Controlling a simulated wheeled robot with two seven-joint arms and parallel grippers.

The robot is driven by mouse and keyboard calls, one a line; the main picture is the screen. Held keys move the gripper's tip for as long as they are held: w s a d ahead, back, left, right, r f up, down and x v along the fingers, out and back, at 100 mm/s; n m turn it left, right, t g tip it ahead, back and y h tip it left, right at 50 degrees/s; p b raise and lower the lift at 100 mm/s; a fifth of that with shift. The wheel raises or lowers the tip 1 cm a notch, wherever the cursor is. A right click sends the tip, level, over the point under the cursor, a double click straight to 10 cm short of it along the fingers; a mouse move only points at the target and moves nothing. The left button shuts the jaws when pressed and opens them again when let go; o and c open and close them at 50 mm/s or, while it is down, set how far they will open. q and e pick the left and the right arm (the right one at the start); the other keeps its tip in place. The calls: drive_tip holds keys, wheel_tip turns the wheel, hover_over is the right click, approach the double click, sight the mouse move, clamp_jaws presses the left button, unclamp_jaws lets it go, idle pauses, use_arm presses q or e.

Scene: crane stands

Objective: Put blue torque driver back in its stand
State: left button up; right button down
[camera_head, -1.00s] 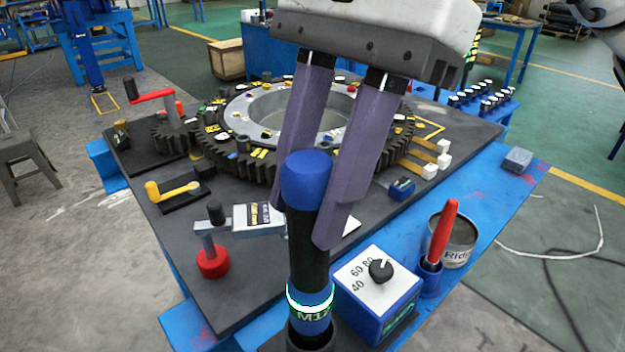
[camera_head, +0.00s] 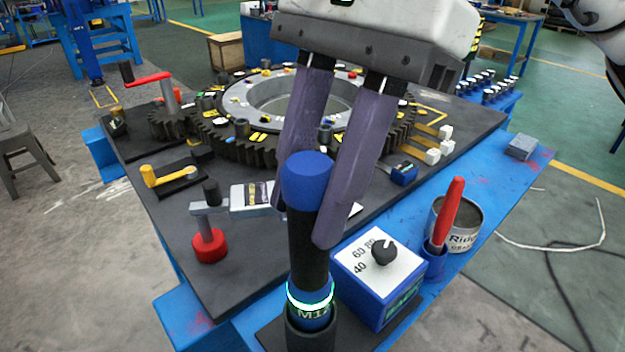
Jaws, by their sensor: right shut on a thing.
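The blue torque driver (camera_head: 310,255) stands upright at the bottom middle of the head view. It has a blue cap, a black grip and a blue lower collar with a lit ring and M1 marking. Its lower end is inside the dark round stand (camera_head: 312,335), whose rim surrounds the collar's base. How deep the tip sits is hidden. My right gripper (camera_head: 305,228) comes down from the top with its two purple fingers on either side of the driver's upper part, shut on it. My left gripper is not in view.
A blue box with a dial (camera_head: 378,280) stands close right of the stand. A red-handled tool in a blue holder (camera_head: 433,258) and a tin (camera_head: 465,225) are further right. A red-based clamp (camera_head: 209,246) is left; a large gear ring (camera_head: 240,145) lies behind.

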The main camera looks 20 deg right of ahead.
sight(330, 153)
drive_tip(key=shift+f+b, duration=0.35)
drive_tip(key=shift+f, duration=0.1)
drive_tip(key=shift+f+b, duration=0.35)
drive_tip(key=shift+f, duration=0.1)
drive_tip(key=c, duration=1.3)
unclamp_jaws()
drive_tip(key=shift+o, duration=0.6)
drive_tip(key=shift+f, duration=0.1)
drive_tip(key=p+v, duration=0.3)
drive_tip(key=v, duration=0.1)
drive_tip(key=shift+r, duration=0.3)
drive_tip(key=shift+d+r+p, duration=0.15)
drive_tip(key=shift+r+p, duration=0.1)
drive_tip(key=shift+p, duration=0.15)
